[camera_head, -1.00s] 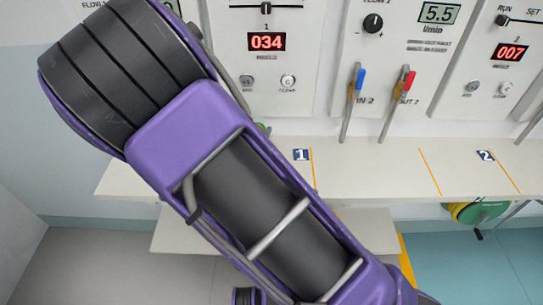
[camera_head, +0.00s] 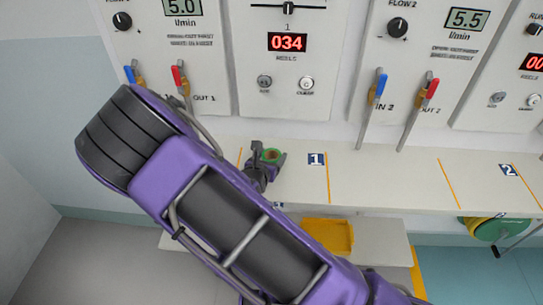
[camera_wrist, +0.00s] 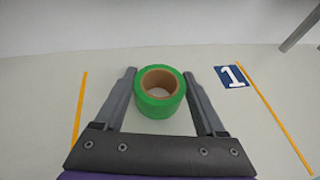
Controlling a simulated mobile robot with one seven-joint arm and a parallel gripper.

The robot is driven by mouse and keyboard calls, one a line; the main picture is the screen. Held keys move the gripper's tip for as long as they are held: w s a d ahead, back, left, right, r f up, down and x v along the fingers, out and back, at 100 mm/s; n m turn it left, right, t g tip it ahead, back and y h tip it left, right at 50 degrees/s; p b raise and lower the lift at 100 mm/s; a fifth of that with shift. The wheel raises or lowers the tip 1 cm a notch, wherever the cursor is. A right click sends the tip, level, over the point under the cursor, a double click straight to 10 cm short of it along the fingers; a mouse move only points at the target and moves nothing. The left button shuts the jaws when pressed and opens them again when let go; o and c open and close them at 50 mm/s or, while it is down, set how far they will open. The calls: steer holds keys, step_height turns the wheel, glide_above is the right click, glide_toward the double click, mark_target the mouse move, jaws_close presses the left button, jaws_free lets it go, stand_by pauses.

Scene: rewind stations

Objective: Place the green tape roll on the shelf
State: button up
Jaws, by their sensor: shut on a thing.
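The green tape roll (camera_wrist: 158,104) has a brown cardboard core and stands with its hole facing up. It sits between the two fingers of my gripper (camera_wrist: 159,76), which is shut on its sides. In the head view the roll (camera_head: 272,155) and my gripper (camera_head: 262,166) are over the white shelf (camera_head: 390,180), left of the number 1 label (camera_head: 316,159). The roll is between two orange lines. It looks at or just above the shelf surface; I cannot tell whether it touches.
Control panels with an 034 display (camera_head: 287,42) rise behind the shelf. Blue (camera_head: 380,85) and red (camera_head: 431,90) valve handles hang down near its back. A yellow tray (camera_head: 328,236) is below. A green reel (camera_head: 490,229) is under the shelf at right. The shelf around the roll is clear.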

steer(key=shift+f, duration=0.1)
steer(key=o, duration=1.3)
steer(key=shift+s+a+r, duration=0.1)
steer(key=shift+s+r, duration=0.05)
steer(key=shift+r, duration=0.1)
steer(key=p+v, duration=0.1)
steer(key=v, duration=1)
steer(key=shift+s+r, duration=0.2)
steer(key=shift+s, duration=0.05)
